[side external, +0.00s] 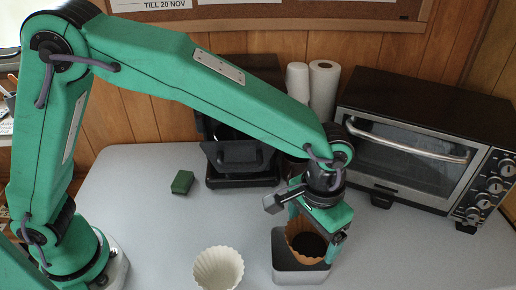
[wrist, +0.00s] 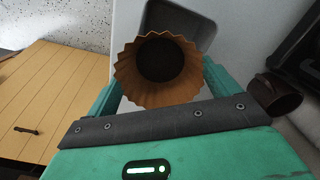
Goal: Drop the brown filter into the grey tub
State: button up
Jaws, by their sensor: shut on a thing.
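The brown filter (side external: 294,236) is a fluted paper cup with a dark inside. It also shows in the wrist view (wrist: 126,76), mouth towards the camera. My gripper (side external: 314,232) is shut on it, with a green finger on either side in the wrist view (wrist: 160,84). The grey tub (side external: 301,277) stands on the table directly below the filter in the side view. Its rim and inner wall show behind the filter in the wrist view (wrist: 207,22). The filter hides part of the tub's opening, and I cannot tell how far its base is above the tub's floor.
A white fluted filter (side external: 217,268) stands left of the tub. A green block (side external: 182,182) lies farther back. A black machine (side external: 240,158), white rolls (side external: 323,90) and a toaster oven (side external: 400,150) line the back. A brown mug (wrist: 280,97) is right of my gripper. The table's left middle is clear.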

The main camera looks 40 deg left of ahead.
jog(key=shift+f, duration=1.1)
jog(key=o, duration=0.6)
jog(key=shift+c, duration=0.2)
notch_tip(320, 180, up, 8)
